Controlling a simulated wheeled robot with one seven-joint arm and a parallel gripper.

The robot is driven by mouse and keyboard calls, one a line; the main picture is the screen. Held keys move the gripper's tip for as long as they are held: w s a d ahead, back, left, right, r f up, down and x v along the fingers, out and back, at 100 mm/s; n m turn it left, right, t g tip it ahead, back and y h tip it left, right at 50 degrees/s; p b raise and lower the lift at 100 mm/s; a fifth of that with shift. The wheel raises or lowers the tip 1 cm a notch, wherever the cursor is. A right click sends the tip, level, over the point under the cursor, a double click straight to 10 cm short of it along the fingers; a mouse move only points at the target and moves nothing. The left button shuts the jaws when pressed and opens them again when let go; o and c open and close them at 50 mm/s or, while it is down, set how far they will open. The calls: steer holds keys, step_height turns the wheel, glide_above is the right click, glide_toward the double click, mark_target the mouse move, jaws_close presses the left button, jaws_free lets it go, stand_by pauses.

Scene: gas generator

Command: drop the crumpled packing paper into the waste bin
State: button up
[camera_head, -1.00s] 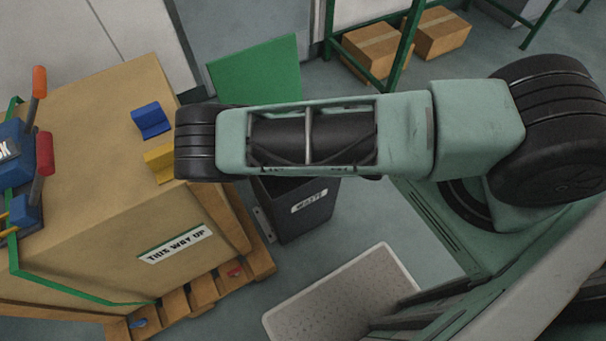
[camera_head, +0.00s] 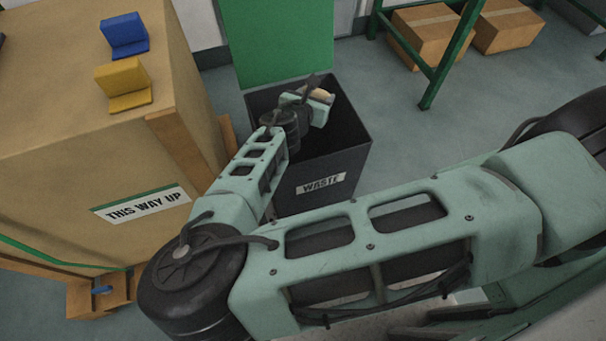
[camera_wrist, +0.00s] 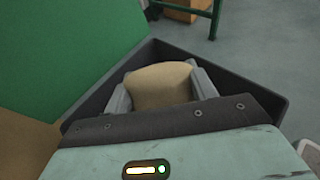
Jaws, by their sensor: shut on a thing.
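The waste bin (camera_head: 351,160) is dark, open at the top and labelled WASTE. Its green lid (camera_head: 283,40) stands raised behind it. My gripper (camera_head: 318,97) is over the bin's opening, its fingers partly hidden by my wrist. In the wrist view my gripper (camera_wrist: 163,84) is shut on the tan crumpled packing paper (camera_wrist: 162,86), with one finger on each side. The bin's rim (camera_wrist: 268,98) surrounds the paper in that view. Only a small bit of the paper (camera_head: 321,93) shows in the head view. I cannot tell how deep it sits relative to the rim.
A large crate (camera_head: 60,160) marked THIS WAY UP stands left of the bin, with a blue block (camera_head: 124,37) and a yellow block (camera_head: 123,88) on top. A green rack (camera_head: 440,60) with cardboard boxes (camera_head: 432,35) is behind right. Floor is clear right of the bin.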

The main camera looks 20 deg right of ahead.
steer(key=shift+s+a, duration=0.15)
steer(key=shift+a, duration=0.35)
step_height(320, 180, down, 6)
steer(key=b, duration=0.6)
steer(key=shift+r, duration=0.15)
steer(key=o, duration=1)
steer(key=shift+o, duration=0.2)
